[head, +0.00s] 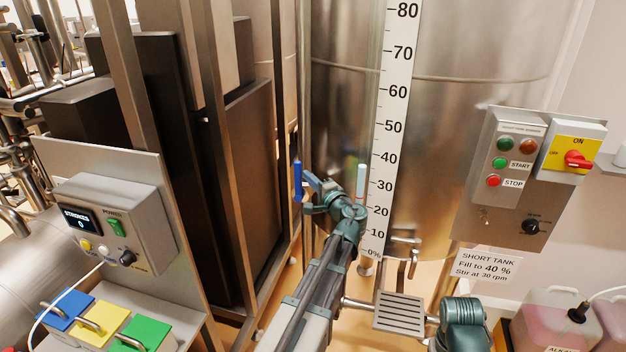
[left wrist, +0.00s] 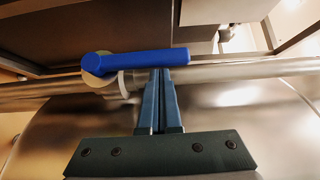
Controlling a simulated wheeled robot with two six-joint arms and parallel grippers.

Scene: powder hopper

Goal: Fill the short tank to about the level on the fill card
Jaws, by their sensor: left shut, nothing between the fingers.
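The short tank (head: 465,120) is a steel cylinder with a white percent scale (head: 393,100) down its front. The level inside cannot be told. The fill card (head: 484,266) reads "SHORT TANK, Fill to 40 %, Stir at 30 rpm". A blue lever handle (head: 298,181) stands left of the tank. My right gripper is not in view.
A control panel (head: 510,212) with START and STOP buttons and a red switch is at right. A box with a display reading 0 (head: 110,225) is at left, above blue, yellow and green lids (head: 105,322). Dark cabinets and steel posts crowd the left.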

